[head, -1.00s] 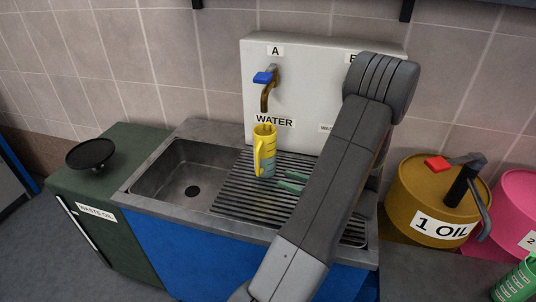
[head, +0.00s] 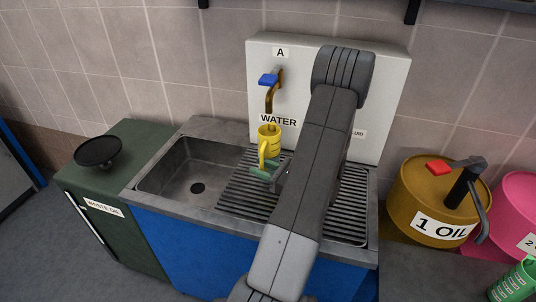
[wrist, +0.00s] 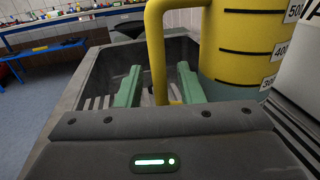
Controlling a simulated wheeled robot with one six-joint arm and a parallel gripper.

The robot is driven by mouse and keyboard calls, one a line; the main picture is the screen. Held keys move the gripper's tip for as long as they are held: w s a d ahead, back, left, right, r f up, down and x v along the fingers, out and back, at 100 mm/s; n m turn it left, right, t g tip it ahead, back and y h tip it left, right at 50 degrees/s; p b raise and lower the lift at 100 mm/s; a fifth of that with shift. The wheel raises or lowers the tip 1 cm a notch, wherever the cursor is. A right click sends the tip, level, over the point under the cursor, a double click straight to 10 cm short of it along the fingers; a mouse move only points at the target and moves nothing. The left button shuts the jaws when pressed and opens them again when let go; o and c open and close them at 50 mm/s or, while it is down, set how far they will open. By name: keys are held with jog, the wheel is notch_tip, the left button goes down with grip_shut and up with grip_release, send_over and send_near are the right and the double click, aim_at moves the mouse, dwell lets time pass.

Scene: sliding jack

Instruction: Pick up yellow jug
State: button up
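The yellow jug (head: 270,140) stands upright on the ribbed drainer under tap A in the head view. Its lower part is hidden by my gripper (head: 264,172). In the wrist view the jug's body (wrist: 250,40), with black measuring marks and a teal lower part, fills the upper right. Its yellow handle (wrist: 157,50) stands between the two green fingers of my gripper (wrist: 158,82). The fingers are apart, with gaps visible on both sides of the handle. I see no clear contact.
A sink basin (head: 178,179) lies left of the drainer (head: 245,196), and a white panel (head: 378,100) with tap A (head: 271,90) rises behind the jug. A green waste oil cabinet (head: 80,178) stands left. A 1 OIL drum (head: 425,185) stands right.

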grip_shut()
jog(key=shift+r, duration=0.15)
jog(key=shift+r+b, duration=0.3)
jog(key=shift+r, duration=0.65)
jog(key=r+b+v, duration=0.1)
jog(key=b+v, duration=0.2)
jog(key=v, duration=1.5)
jog(key=shift+r, duration=0.2)
